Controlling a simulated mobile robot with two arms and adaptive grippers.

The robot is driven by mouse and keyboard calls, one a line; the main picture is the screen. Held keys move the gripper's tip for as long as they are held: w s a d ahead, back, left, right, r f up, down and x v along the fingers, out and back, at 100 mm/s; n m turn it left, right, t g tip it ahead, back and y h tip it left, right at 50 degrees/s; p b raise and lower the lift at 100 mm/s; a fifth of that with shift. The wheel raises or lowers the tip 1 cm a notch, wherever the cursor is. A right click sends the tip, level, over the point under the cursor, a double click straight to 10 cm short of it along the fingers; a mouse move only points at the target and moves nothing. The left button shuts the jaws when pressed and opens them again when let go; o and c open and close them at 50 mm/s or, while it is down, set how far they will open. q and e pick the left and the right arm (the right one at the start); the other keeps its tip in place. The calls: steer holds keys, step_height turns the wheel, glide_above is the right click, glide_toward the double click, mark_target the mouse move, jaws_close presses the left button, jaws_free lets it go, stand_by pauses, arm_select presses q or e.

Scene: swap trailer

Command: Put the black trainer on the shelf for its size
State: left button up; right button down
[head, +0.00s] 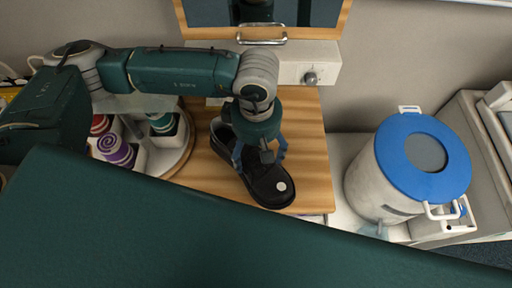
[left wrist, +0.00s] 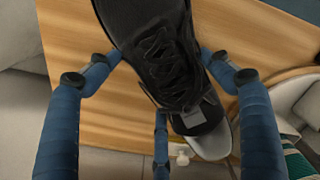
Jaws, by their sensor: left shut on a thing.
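The label's writing is not legible. No size-marked shelf is recognisable. My right gripper is not in view.
A round tray (head: 180,162) with white holders and colourful rolled items stands left of the trainer. A white bin with a blue lid (head: 395,165) stands right. A white unit with a knob (head: 318,74) is behind. Bare wood lies right of the trainer.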

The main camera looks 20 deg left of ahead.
arm_select(q)
steer(key=s+d+b, duration=0.4)
steer(key=s+b, duration=0.1)
steer(key=s, duration=1)
steer(key=shift+d, duration=0.15)
